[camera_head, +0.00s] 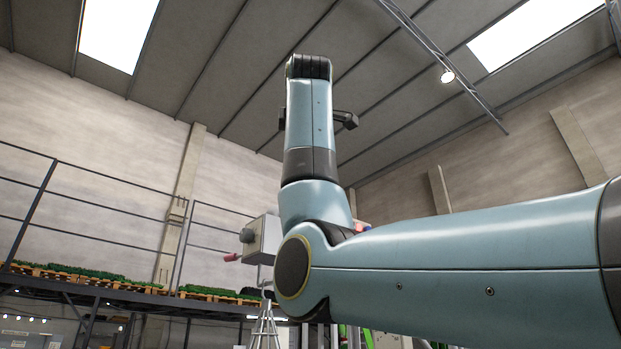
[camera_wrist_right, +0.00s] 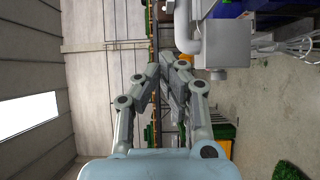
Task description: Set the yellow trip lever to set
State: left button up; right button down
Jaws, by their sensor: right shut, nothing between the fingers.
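I do not see the yellow trip lever in either view. In the head view, a grey box (camera_head: 267,236) with a dark round knob (camera_head: 247,235) and a pinkish-red handle (camera_head: 232,257) shows behind my right arm, which hides part of it. In the right wrist view, my right gripper (camera_wrist_right: 168,66) is shut and empty, its fingers meeting in front of the camera. A pale grey box with a pipe (camera_wrist_right: 221,53) is beyond the fingers, to the upper right. My left gripper is in neither view.
My right arm fills the right and middle of the head view. A railed platform (camera_head: 100,285) with green-topped pallets is at the left. A metal stand (camera_head: 264,328) shows below the box. In the wrist view, a green crate (camera_wrist_right: 222,131) is at the lower right.

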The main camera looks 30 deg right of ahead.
jog(key=w+d+p, duration=0.7)
jog(key=d, duration=0.1)
jog(key=shift+w+d, duration=0.4)
